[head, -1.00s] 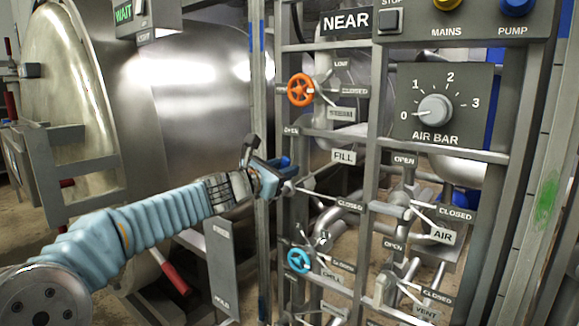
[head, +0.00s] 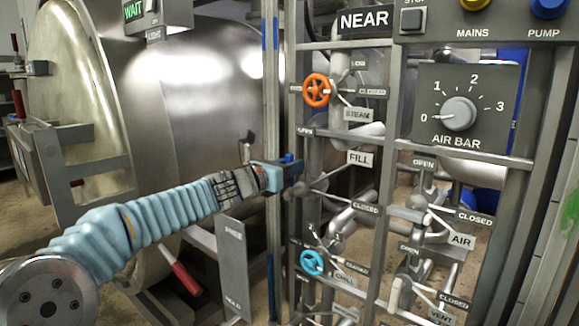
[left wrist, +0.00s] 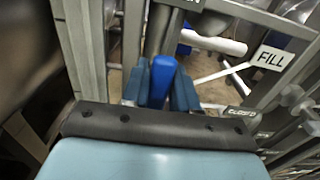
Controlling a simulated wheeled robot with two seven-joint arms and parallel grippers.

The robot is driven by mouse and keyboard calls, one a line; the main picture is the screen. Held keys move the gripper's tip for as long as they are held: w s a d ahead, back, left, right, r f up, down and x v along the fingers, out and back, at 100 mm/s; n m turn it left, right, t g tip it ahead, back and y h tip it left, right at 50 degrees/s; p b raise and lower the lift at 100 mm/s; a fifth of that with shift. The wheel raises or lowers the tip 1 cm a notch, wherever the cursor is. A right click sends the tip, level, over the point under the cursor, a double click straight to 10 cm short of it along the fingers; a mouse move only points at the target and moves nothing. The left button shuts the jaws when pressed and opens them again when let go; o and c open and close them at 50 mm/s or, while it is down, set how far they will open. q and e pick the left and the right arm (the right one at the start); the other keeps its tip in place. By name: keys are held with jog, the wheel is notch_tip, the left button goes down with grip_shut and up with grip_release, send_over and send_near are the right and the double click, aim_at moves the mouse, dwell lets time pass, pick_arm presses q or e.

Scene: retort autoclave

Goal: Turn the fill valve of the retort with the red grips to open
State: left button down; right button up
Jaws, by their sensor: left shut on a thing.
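The fill valve's blue handle (head: 289,158) sits left of the FILL label (head: 361,158) on the pipe panel marked NEAR. My left gripper (head: 286,170) is shut on this handle. In the left wrist view the blue handle (left wrist: 162,82) stands between the dark blue fingers (left wrist: 160,95). The fingers hide much of the valve body and lever. OPEN and CLOSED plates stand up left and down right of the valve. The steel retort (head: 195,110) is at the left, with a red grip (head: 186,277) low in front. My right gripper is not in view.
An orange steam handwheel (head: 317,90) is above the fill valve, and a light blue handwheel (head: 312,262) is below. Panel uprights and pipes crowd the gripper. The AIR BAR dial (head: 458,113) and the air and vent valves are at the right.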

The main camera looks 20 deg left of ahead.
pick_arm(q)
jog(key=shift+a, duration=0.1)
jog(key=c, duration=1)
grip_release()
jog(key=shift+o, duration=0.2)
jog(key=b+v, duration=0.1)
jog(key=v, duration=1.2)
jog(key=shift+s, duration=0.35)
jog(key=shift+a, duration=0.1)
